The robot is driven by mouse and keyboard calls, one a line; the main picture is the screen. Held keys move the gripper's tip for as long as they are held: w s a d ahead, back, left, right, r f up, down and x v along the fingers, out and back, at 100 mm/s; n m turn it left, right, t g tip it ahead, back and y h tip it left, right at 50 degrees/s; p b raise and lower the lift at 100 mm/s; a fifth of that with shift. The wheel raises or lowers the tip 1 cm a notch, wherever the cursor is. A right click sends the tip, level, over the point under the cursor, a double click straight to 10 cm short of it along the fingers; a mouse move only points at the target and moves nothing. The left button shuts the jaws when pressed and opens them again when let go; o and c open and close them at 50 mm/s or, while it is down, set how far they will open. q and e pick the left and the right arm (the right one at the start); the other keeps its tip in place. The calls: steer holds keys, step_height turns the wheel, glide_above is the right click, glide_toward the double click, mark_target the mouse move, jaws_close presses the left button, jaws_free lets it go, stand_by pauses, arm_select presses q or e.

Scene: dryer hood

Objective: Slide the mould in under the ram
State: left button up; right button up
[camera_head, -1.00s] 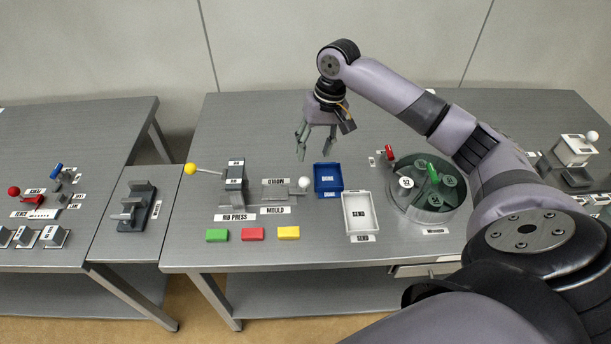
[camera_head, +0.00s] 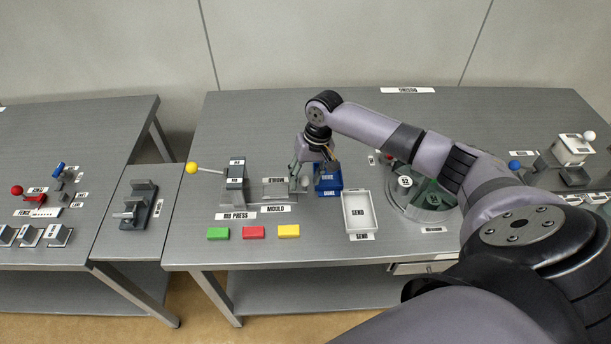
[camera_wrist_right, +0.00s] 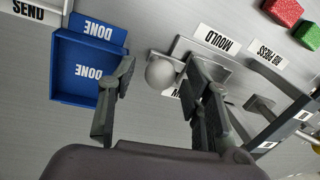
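The press has a yellow-tipped lever (camera_head: 192,168). My right gripper (camera_head: 300,180) is lowered at the knob. In the right wrist view the gripper (camera_wrist_right: 160,72) is open, with the knob (camera_wrist_right: 160,73) between its fingers and space on the finger sides. The mould (camera_wrist_right: 210,60) and press (camera_wrist_right: 265,105) are partly hidden by a finger there. I cannot tell whether the mould is under the ram. My left gripper is not in view.
A blue DONE tray (camera_head: 328,188) stands close right of the gripper, a white SEND tray (camera_head: 360,212) in front of it. Green (camera_head: 218,233), red (camera_head: 253,232) and yellow (camera_head: 289,231) blocks lie along the front. A round turntable (camera_head: 425,205) stands further right.

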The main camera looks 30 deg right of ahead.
jaws_close()
stand_by(0.3)
stand_by(0.4)
